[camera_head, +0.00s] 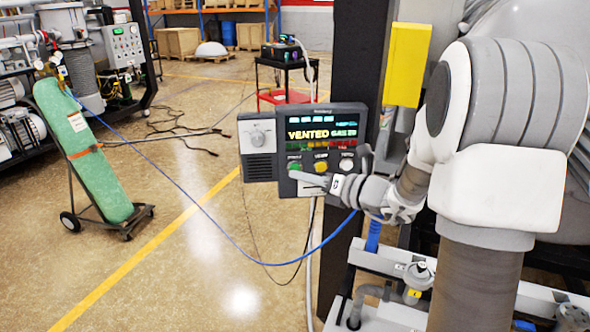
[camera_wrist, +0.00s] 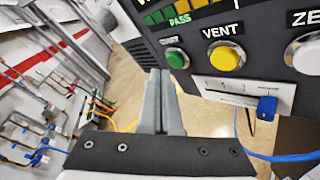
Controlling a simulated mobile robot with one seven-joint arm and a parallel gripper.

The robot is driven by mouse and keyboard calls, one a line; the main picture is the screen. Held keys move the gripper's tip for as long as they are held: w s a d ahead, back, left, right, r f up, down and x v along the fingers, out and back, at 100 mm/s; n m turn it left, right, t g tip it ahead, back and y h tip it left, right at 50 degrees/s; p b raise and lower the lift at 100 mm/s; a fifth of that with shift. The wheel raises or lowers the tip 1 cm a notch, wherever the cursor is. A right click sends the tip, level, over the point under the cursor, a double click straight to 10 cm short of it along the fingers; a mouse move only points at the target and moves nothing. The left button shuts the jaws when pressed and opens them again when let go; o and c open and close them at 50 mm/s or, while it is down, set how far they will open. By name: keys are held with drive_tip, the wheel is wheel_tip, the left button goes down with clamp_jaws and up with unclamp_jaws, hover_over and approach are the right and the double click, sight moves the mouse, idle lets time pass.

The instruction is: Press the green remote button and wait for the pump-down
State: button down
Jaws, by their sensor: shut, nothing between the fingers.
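The remote control box (camera_head: 325,135) is dark grey and its screen reads VENTED with green and red text. The green button (camera_head: 294,166) is at the lower left of its row; in the wrist view the green button (camera_wrist: 177,59) sits under a START label. The yellow VENT button (camera_head: 321,167) is to its right, and it also shows in the wrist view (camera_wrist: 227,56). My gripper (camera_head: 292,177) is shut and empty, its fingertips just below the green button. In the wrist view the closed fingers (camera_wrist: 160,75) point up just left of that button; I cannot tell whether they touch anything.
A white ZERO button (camera_head: 346,166) is right of the yellow one. A side unit with a round knob (camera_head: 257,134) is left of the box. A blue cable (camera_head: 200,232) hangs across the floor area.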

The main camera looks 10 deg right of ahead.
idle(0.3)
drive_tip(key=shift+w, duration=0.4)
drive_tip(key=shift+w+d, duration=0.1)
drive_tip(key=shift+w, duration=0.3)
idle(0.5)
drive_tip(key=shift+s, duration=0.8)
drive_tip(key=shift+s, duration=0.1)
drive_tip(key=s, duration=0.4)
drive_tip(key=shift+s+a, duration=0.35)
drive_tip(key=shift+s, duration=0.05)
idle(0.4)
